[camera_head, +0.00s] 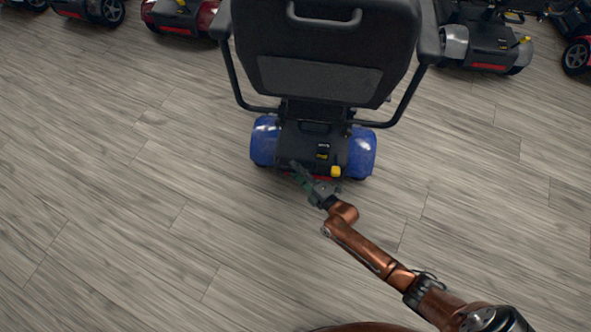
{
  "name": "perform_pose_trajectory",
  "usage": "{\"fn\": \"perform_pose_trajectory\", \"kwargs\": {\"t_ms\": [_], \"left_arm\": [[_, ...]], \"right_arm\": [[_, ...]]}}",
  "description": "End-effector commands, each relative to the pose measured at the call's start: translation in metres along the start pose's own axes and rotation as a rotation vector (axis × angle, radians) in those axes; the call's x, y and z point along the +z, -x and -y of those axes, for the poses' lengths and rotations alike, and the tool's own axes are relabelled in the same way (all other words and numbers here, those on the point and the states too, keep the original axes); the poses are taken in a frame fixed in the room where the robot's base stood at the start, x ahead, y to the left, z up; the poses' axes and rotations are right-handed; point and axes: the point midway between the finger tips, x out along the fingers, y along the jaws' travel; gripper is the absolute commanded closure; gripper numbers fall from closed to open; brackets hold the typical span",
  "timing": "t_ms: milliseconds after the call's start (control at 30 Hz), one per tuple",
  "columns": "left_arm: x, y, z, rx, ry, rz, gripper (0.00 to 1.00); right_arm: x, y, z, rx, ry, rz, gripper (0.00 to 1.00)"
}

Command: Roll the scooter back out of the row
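The scooter (320,85) stands with its back to me in the middle of the camera_head view, nearer than the other scooters. It has a black high-backed seat with a handle loop (324,20), blue rear fenders (361,152) and a yellow lever (336,171) low at its rear. My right gripper (297,175) is at the scooter's rear edge, just left of the yellow lever. I cannot tell whether it touches the scooter or whether its fingers are open. The scooter's front is hidden behind its seat. My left gripper is not in view.
Other scooters stand along the top edge: a red one (178,16) and a dark one (88,10) to the left, a grey-fendered one (482,45) and a part-visible one (577,54) to the right. The wood-plank floor (130,220) is clear on both sides and towards me.

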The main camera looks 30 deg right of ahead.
Motion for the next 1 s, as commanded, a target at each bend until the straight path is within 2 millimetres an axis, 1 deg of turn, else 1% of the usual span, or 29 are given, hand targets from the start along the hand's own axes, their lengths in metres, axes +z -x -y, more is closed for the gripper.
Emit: {"fn": "perform_pose_trajectory", "kwargs": {"t_ms": [33, 67, 500, 1000], "left_arm": [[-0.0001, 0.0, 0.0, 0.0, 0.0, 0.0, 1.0], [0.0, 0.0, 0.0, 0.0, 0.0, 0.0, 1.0], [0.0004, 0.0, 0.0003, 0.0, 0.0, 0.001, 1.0], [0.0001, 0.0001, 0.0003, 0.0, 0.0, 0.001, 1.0]], "right_arm": [[0.0, 0.0, -0.0001, 0.0, 0.0, 0.0, 0.68], [0.0, 0.0001, -0.0001, 0.0, 0.0, 0.0, 0.7], [0.0005, 0.0005, 0.0004, 0.0, 0.0, 0.001, 1.0], [0.001, 0.0011, 0.0006, -0.001, 0.0, 0.002, 1.0]]}}
